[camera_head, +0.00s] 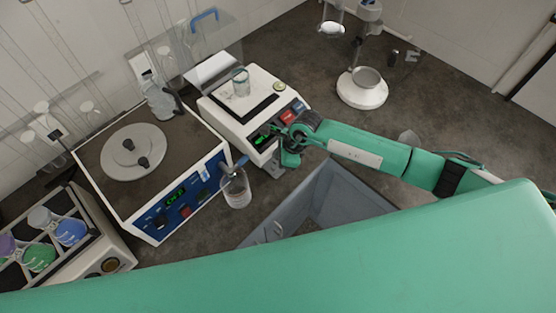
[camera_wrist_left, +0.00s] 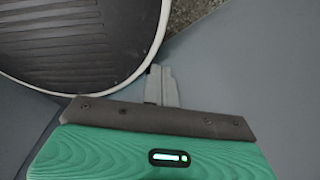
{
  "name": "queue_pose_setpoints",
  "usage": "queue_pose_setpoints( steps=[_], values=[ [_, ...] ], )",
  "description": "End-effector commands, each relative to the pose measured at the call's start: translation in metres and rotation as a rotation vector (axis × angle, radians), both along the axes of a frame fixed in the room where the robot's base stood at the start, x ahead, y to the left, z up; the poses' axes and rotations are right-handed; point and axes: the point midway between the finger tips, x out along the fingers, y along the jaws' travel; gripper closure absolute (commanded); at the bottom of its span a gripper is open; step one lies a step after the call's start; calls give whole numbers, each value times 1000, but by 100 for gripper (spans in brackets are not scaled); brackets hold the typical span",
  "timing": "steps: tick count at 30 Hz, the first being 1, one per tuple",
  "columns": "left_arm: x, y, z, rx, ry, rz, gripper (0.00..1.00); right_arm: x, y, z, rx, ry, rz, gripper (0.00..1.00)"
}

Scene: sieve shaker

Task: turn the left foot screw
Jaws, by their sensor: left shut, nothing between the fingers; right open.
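The left foot screw is not distinguishable; the lower front of the balance is partly behind my right gripper. My right gripper (camera_head: 276,171) is open and low at the balance's front, close to the display end; I cannot tell whether it touches anything. My left gripper (camera_wrist_left: 161,88) shows only in the left wrist view, shut and empty, away from the balance.
A white device with a round lid and blue panel (camera_head: 177,201) stands left of the balance. A clear bottle (camera_head: 235,190) stands between them in front. A rack with coloured vessels (camera_head: 92,240) is at lower left. A grey open bin (camera_head: 335,190) lies below my right arm. A white-based stand (camera_head: 362,92) is at back right.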

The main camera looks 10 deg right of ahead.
Motion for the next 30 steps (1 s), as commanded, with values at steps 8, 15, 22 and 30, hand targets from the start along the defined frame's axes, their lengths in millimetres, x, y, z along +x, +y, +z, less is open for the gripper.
queue_pose_setpoints(
  steps=[8,15,22,30],
  values=[
    [0,0,0,0,0,0,100,0,0,0,0,0,0,69],
    [0,0,-1,0,0,0,100,0,0,0,0,0,-4,92],
    [0,0,-7,0,0,0,100,-2,0,-2,0,0,-123,92],
    [0,0,-13,0,0,0,100,-2,1,-1,1,0,-308,92]
  ],
)
